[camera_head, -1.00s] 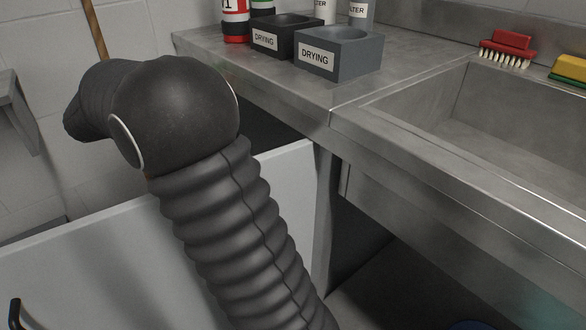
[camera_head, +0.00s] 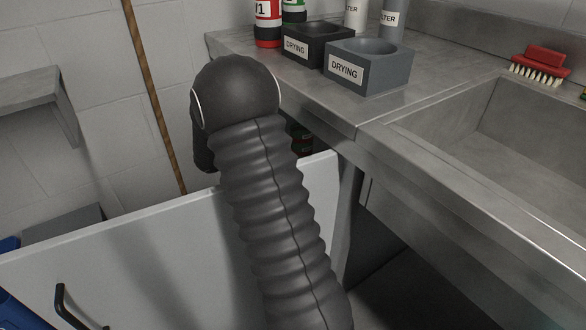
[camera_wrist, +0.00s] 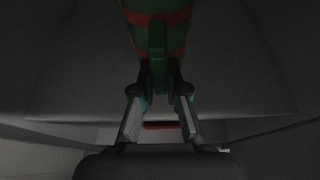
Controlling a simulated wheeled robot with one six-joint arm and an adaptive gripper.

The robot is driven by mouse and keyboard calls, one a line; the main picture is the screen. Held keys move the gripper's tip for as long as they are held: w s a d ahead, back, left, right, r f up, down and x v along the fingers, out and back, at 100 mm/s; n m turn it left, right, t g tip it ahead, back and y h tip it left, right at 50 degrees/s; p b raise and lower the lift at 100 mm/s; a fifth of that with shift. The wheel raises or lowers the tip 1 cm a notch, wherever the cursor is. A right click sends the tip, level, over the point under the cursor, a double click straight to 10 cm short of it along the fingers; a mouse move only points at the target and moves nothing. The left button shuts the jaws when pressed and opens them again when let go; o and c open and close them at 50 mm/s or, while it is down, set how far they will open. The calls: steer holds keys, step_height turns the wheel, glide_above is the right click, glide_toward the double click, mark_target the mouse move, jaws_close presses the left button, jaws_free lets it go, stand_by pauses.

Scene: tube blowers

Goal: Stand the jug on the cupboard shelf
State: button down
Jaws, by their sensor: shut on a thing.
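In the wrist view, my gripper (camera_wrist: 159,92) is shut on the jug (camera_wrist: 160,38), which is dark green with red bands. The fingers close on its narrow green handle part, and its top is cut off by the picture edge. Dim grey surfaces (camera_wrist: 75,95) surround it, like a cupboard interior; I cannot tell whether the jug touches a shelf. In the head view, the cupboard's pale door (camera_head: 170,260) stands open, and my arm reaches behind it. A small green and red patch, probably the jug (camera_head: 302,140), shows beyond my arm. My gripper is hidden there.
The steel counter (camera_head: 330,105) overhangs the cupboard, with a black drying block (camera_head: 318,45), a grey drying block (camera_head: 370,65) and bottles on top. A sink (camera_head: 490,150) lies right, with a red brush (camera_head: 540,65). A wooden pole (camera_head: 152,95) leans by the wall.

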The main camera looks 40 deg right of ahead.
steer(key=shift+f, duration=3.2)
steer(key=shift+f, duration=0.1)
steer(key=c, duration=1.2)
jaws_free()
steer(key=v, duration=1.2)
